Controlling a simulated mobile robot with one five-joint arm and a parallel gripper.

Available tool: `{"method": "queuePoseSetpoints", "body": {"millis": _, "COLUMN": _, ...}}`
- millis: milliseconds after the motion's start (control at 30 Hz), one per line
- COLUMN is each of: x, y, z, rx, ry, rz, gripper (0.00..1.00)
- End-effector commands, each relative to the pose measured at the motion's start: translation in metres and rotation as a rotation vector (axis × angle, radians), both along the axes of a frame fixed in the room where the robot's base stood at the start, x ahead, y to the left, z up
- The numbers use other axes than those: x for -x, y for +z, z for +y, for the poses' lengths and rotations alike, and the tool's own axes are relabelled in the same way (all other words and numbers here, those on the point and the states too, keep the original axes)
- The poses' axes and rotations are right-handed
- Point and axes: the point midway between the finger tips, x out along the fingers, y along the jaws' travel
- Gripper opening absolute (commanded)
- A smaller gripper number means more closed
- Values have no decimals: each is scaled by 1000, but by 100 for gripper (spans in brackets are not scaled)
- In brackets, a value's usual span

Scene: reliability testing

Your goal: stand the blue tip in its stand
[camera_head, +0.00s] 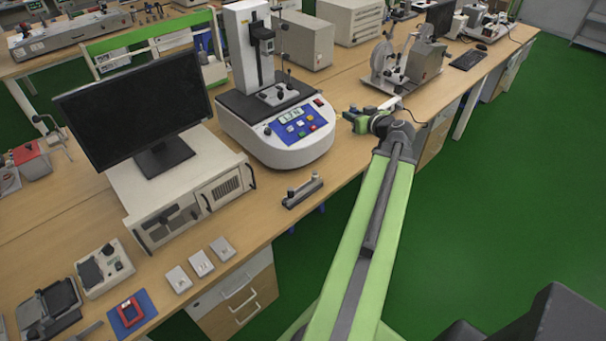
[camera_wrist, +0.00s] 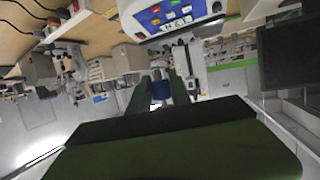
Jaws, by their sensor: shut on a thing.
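My gripper (camera_head: 352,117) is at the end of my outstretched green arm, over the table's front edge just right of the white tester with the blue panel. In the wrist view, which is upside down, its two dark green fingers (camera_wrist: 160,92) are closed on a small dark blue piece (camera_wrist: 160,88), which looks like the blue tip. I cannot make out the tip in the head view. A small dark metal holder with upright posts (camera_head: 302,192) stands near the table's front edge, left of my arm. I cannot tell whether it is the tip's stand.
The white tester (camera_head: 290,148) stands close left of my gripper and also shows in the wrist view (camera_wrist: 180,17). A reel machine (camera_head: 408,65) stands behind it to the right. A monitor (camera_head: 135,105) and several small grey blocks are at left.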

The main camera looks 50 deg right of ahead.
Motion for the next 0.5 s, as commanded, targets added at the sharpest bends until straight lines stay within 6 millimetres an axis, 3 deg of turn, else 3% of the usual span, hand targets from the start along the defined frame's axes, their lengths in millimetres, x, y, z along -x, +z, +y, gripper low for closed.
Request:
{"method": "queuePoseSetpoints", "body": {"millis": 133, "x": -21, "y": -64, "z": 16, "rx": -4, "ry": 81, "rz": 4, "gripper": 0}}
{"method": "queuePoseSetpoints", "body": {"millis": 300, "x": -56, "y": -147, "z": 52, "rx": -6, "ry": 240, "rz": 7, "gripper": 0}}
{"method": "queuePoseSetpoints", "body": {"millis": 500, "x": -89, "y": -223, "z": 94, "rx": -4, "ry": 413, "rz": 5, "gripper": 0}}
